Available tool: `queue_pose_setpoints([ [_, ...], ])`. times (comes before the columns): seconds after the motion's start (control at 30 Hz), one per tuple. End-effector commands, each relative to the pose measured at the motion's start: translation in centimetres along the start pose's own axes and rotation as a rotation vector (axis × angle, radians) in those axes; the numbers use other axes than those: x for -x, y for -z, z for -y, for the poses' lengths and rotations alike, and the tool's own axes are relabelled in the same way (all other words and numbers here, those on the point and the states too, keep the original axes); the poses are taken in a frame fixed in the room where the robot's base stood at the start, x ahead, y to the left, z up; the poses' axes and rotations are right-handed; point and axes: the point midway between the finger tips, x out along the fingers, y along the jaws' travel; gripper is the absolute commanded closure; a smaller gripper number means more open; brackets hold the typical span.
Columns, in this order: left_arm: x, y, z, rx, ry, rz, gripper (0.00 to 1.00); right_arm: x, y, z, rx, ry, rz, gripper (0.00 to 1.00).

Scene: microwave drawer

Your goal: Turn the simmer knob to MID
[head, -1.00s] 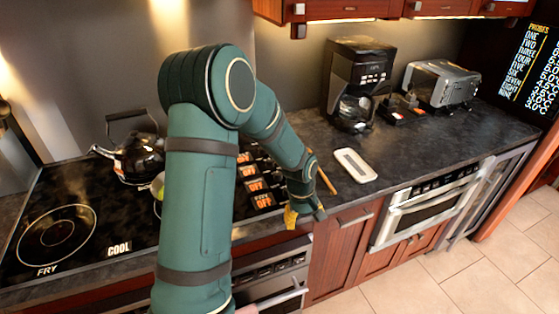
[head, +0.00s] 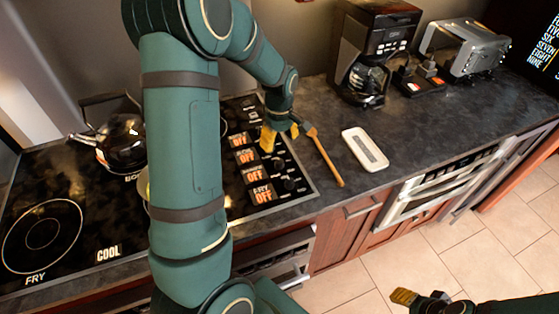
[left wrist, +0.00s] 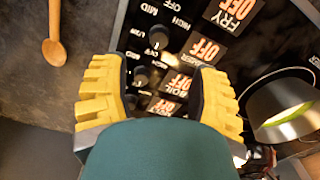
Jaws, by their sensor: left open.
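The stove control panel has a row of dark knobs (head: 288,184) beside orange OFF displays (head: 254,174). The left wrist view shows knobs (left wrist: 158,37) with MID and HIGH printed beside them. The display names are mostly too blurred or covered to tell surely which knob is simmer. My left gripper (head: 280,132) hangs over the panel's far part. In the left wrist view its yellow fingers (left wrist: 162,68) are spread, with knobs and displays between and beyond them; I cannot tell whether it touches one. My right gripper (head: 420,298) is at the bottom right, above the floor, partly cut off.
A wooden spoon (head: 325,155) lies on the counter just right of the panel, near my left gripper. A white dish (head: 364,149), coffee maker (head: 365,60) and toaster oven (head: 465,48) stand farther right. A black kettle (head: 120,143) is on the cooktop.

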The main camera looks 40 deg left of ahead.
Motion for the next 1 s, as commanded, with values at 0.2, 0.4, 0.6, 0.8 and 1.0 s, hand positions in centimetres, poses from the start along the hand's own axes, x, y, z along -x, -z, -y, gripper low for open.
queue_pose_setpoints([
  [0.2,-4.7,-0.1,0.1,0.000,0.004,0.003,0.39,-0.4,0.0,-0.1,0.001,-0.001,0.000,0.53],
  [0.4,-7.9,-0.1,0.1,-0.001,0.002,0.002,0.39,-0.6,-0.1,-0.2,0.001,-0.001,0.000,0.53],
  [0.6,-9.6,0.0,0.0,0.000,0.001,0.001,0.39,-0.7,-0.1,-0.2,0.001,-0.001,0.000,0.53],
  [0.8,-9.9,0.0,0.0,-0.001,0.000,0.001,0.39,-0.7,-0.1,-0.2,0.001,-0.001,0.000,0.53],
  [1.0,-9.9,0.0,0.0,-0.001,-0.001,0.000,0.51,-0.7,-0.1,-0.2,0.001,-0.001,0.000,0.53],
])
